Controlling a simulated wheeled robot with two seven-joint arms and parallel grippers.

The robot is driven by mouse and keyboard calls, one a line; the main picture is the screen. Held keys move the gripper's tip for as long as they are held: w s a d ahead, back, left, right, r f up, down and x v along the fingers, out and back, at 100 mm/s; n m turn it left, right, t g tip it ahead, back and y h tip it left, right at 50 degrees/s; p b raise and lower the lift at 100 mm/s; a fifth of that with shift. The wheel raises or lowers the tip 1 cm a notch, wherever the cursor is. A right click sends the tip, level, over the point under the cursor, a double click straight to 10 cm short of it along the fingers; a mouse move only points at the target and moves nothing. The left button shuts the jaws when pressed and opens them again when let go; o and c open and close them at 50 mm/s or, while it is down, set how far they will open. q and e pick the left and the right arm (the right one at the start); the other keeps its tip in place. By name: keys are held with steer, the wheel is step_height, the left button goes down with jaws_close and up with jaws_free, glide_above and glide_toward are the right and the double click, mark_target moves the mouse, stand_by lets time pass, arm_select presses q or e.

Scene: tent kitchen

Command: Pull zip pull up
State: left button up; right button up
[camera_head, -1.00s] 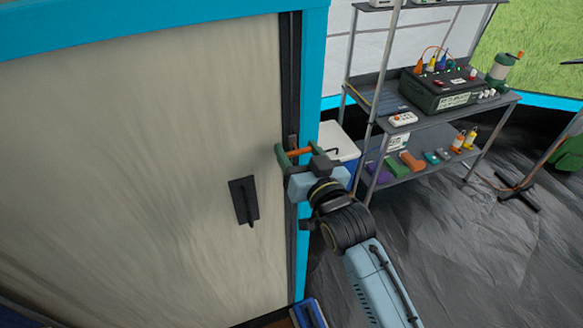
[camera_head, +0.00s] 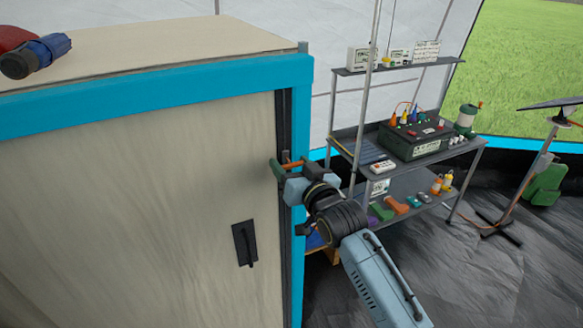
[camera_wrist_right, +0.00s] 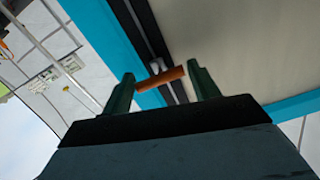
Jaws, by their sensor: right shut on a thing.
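The zip pull (camera_head: 293,164) is a small orange bar on the dark vertical track (camera_head: 286,118) at the right edge of the pale panel. My right gripper (camera_head: 282,167) is shut on it, well above the panel's black handle. In the right wrist view the orange-brown zip pull (camera_wrist_right: 163,77) spans the gap between the two green fingers of my right gripper (camera_wrist_right: 161,72). The dark track runs behind it in that view. My fingers partly hide the pull in the head view. My left gripper is not in view.
A blue frame (camera_head: 150,98) borders the pale panel (camera_head: 130,210), which carries a black handle (camera_head: 245,243). A red and blue object (camera_head: 38,52) lies on top. A metal shelf (camera_head: 440,150) with boxes and tools stands to the right. Dark floor (camera_head: 480,285) lies open at lower right.

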steer(key=o, duration=1.3)
steer(key=shift+r, duration=0.3)
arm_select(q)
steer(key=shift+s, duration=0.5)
arm_select(e)
steer(key=shift+o, duration=0.3)
steer(key=shift+f, duration=0.1)
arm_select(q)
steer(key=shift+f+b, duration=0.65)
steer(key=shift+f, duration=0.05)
arm_select(e)
steer(key=v, duration=1.3)
steer(key=shift+s, duration=0.15)
steer(key=shift+d, duration=0.1)
